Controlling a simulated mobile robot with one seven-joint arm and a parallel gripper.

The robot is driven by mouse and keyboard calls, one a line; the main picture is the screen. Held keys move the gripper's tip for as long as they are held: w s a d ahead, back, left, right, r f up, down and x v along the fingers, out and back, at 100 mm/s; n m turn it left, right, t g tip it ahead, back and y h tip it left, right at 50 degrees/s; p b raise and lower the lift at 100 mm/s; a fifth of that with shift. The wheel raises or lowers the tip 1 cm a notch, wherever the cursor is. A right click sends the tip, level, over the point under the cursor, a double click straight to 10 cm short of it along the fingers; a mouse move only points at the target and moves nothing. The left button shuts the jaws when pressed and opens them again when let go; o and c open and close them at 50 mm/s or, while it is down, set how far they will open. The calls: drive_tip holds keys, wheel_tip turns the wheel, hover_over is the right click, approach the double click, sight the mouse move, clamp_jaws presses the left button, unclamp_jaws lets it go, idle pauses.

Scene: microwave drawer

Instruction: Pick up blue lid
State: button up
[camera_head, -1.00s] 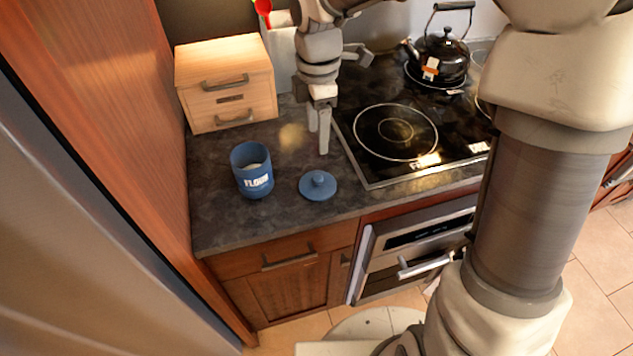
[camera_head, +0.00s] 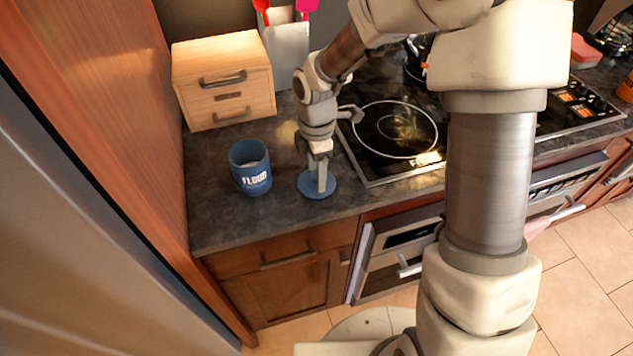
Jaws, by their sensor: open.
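The round blue lid (camera_head: 310,193) lies on the dark countertop, to the right of the blue flour canister (camera_head: 251,169). My gripper (camera_head: 319,184) points down over the lid, with its fingertips at the height of the lid's knob. The gripper is open. The fingers cover the knob, so I cannot tell exactly how they sit around it.
A wooden two-drawer box (camera_head: 223,83) stands at the back left. The stove's black cooktop (camera_head: 397,130) lies right of the lid. A utensil holder (camera_head: 287,52) stands behind. Bare counter (camera_head: 222,224) lies in front of the canister, up to the front edge.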

clamp_jaws()
idle(0.3)
